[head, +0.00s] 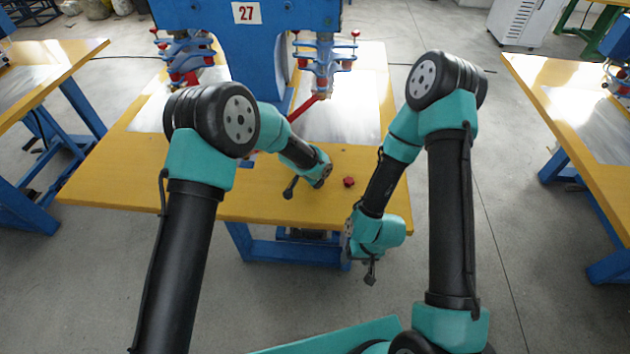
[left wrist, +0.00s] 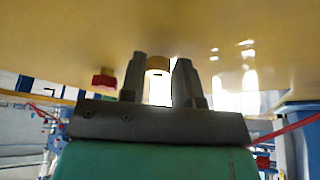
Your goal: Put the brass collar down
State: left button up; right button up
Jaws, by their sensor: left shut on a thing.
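The brass collar (left wrist: 158,63) shows in the left wrist view as a yellow-gold ring between the two grey fingertips. My left gripper (left wrist: 159,76) is shut on it, with the yellow tabletop close beyond. Whether the collar touches the table I cannot tell. In the head view my left gripper (head: 290,188) is low over the front part of the yellow table (head: 110,180), and I cannot make out the collar there. My right gripper (head: 370,273) hangs in front of the table's front edge, at the right; its fingers are too small to read.
A small red knob-like piece (head: 348,181) is on the table right of my left gripper; it also shows in the left wrist view (left wrist: 104,80). The blue machine (head: 240,45) marked 27 and its red-handled clamps stand behind. The table's front left is clear.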

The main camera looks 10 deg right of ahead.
pick_arm(q)
jog(key=shift+f, duration=0.3)
jog(key=shift+f, duration=0.45)
jog(key=shift+s+a+f, duration=0.1)
jog(key=shift+s+f, duration=0.05)
jog(key=shift+f, duration=0.2)
jog(key=o, duration=0.9)
jog(key=shift+f, duration=0.1)
jog(key=shift+s, duration=0.1)
jog(key=shift+r, duration=0.4)
jog(key=v, duration=1.2)
jog(key=shift+r, duration=0.5)
